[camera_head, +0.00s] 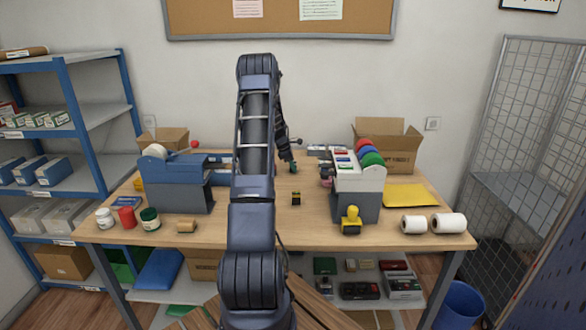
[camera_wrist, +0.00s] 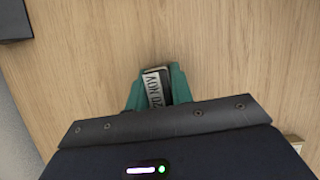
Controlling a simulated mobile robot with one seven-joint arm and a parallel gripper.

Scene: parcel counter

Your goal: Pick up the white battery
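A small block with a white, dark-lettered label and black edges, which looks like the white battery (camera_wrist: 155,90), sits between the teal fingers of my gripper (camera_wrist: 158,88) in the wrist view. It fills the gap, and the fingers appear shut on it from both sides. Its lower part is hidden by the gripper body. In the head view my gripper (camera_head: 292,167) is over the back middle of the wooden counter (camera_head: 265,215), and the battery cannot be made out there. Whether it touches the counter is unclear.
A small yellow-and-black item (camera_head: 296,198) lies in front of my gripper. A grey rack with coloured rolls (camera_head: 357,185) stands to the right, with a yellow-handled stamp (camera_head: 351,219) before it. A blue-grey machine (camera_head: 175,183) stands left. The counter's front middle is mostly clear.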

